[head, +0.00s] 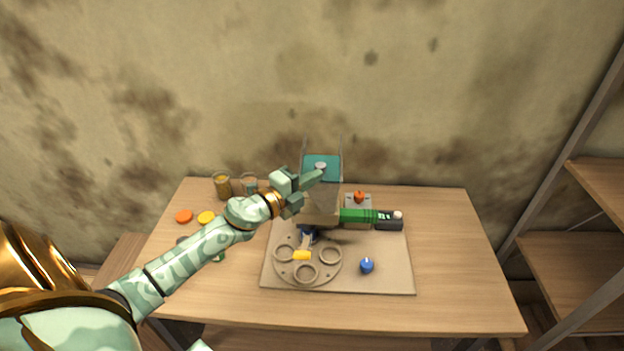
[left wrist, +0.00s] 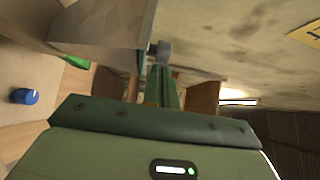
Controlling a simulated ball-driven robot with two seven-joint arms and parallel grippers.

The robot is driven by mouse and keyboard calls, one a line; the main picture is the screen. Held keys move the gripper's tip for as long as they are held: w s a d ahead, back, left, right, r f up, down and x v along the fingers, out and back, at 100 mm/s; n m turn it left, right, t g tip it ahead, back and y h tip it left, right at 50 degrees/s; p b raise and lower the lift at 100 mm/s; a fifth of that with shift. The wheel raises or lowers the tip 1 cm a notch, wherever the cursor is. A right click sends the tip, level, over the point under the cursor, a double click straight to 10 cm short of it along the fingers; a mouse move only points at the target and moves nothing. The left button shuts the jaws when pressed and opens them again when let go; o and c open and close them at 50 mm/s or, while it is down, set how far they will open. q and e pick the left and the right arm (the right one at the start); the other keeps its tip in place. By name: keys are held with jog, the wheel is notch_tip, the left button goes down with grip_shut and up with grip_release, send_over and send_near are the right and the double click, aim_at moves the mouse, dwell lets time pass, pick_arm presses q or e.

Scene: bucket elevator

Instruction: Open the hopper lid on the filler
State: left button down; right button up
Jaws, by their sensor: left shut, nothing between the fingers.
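The filler (head: 320,208) stands on a pale base plate (head: 390,278) on the wooden table. At its top a teal panel, seemingly the hopper lid (head: 333,160), carries a grey knob (head: 320,166). I cannot tell whether the lid is raised. My right gripper is not in view.
A round holder with rings (head: 305,273), a blue knob (head: 367,265) and a green cylinder (head: 358,215) are on the plate. The table's right side (head: 460,250) is clear; shelves (head: 570,262) stand beyond.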

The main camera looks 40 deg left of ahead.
aim_at(313, 166)
pick_arm(q)
jog(key=w+a, duration=0.1)
jog(key=w, duration=0.1)
jog(key=w+a+b, duration=0.1)
jog(key=shift+w+a+f, duration=0.1)
jog(key=shift+w+a, duration=0.05)
jog(key=shift+w, duration=0.2)
jog(key=shift+w+a, duration=0.2)
jog(key=shift+w, duration=0.05)
